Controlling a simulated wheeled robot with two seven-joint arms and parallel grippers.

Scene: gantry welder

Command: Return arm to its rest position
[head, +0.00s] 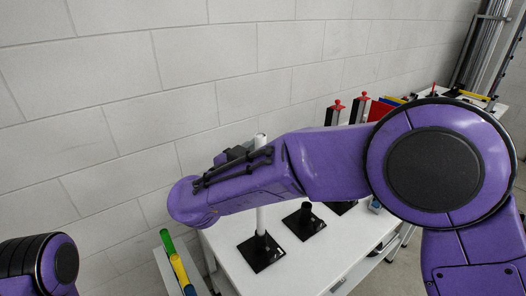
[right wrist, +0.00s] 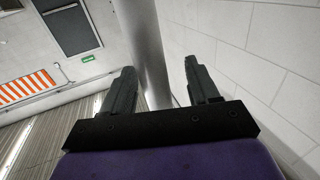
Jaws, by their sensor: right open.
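My right arm (head: 330,165) is purple and reaches from the right across the table towards the wall. In the right wrist view my right gripper (right wrist: 159,66) is open, with its two dark fingers apart. A grey pole (right wrist: 147,40) shows in the gap between the fingers, touching neither in the picture; I cannot tell how deep it sits there. In the head view a pale upright post (head: 261,220) stands on a black square base, partly hidden by my right arm. Of my left arm (head: 40,265) only a purple and black part shows at the bottom left; its gripper is out of view.
The white table (head: 310,262) carries more black bases (head: 304,222) and red-topped black holders (head: 360,105) at the back. A rack with green and yellow cylinders (head: 178,268) stands at the table's left. A block wall (head: 120,100) runs close behind.

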